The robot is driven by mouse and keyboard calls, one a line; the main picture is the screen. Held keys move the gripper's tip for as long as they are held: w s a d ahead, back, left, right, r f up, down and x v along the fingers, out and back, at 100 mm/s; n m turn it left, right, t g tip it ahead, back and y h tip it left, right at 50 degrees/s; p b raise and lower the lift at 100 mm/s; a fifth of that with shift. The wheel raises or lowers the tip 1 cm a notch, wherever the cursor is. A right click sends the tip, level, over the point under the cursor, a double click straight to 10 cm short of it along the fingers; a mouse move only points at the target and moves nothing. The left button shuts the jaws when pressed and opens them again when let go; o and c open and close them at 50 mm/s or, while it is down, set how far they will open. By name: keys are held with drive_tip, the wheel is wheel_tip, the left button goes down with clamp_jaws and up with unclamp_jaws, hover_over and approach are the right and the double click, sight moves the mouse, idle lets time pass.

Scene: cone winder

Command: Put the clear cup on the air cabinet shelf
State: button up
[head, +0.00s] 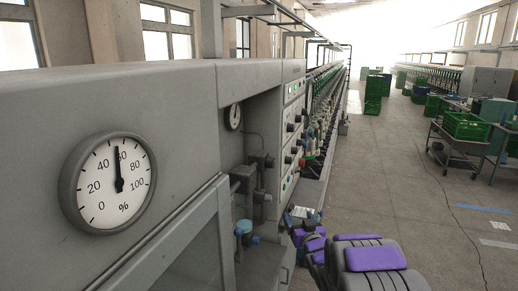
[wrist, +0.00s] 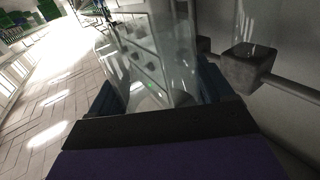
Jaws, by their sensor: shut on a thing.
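The clear cup (wrist: 150,55) shows in the wrist view as a large see-through vessel, with the surroundings visible through it. My gripper (wrist: 157,92) is shut on it, with a dark finger at each side. In the head view my gripper (head: 302,216) is at the lower middle, just right of the grey air cabinet (head: 160,90). The cup is too small and pale to make out clearly there. The cabinet's open recess (head: 262,135) holds a small gauge, valves and pipes. A grey ledge (head: 262,262) lies low in it, partly beside my arm.
A large percent gauge (head: 113,184) is on the cabinet front. A blue-topped fitting (head: 243,228) stands near the ledge. In the wrist view a grey block (wrist: 242,66) on a pipe is right of the cup. A cart with a green crate (head: 465,126) stands at right; the aisle floor is open.

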wheel_tip(320, 180, up, 7)
drive_tip(key=s+m+h, duration=0.2)
drive_tip(key=s+h, duration=0.1)
drive_tip(key=s+f, duration=0.4)
drive_tip(key=f, duration=0.4)
drive_tip(key=s+f, duration=0.4)
drive_tip(key=f, duration=0.4)
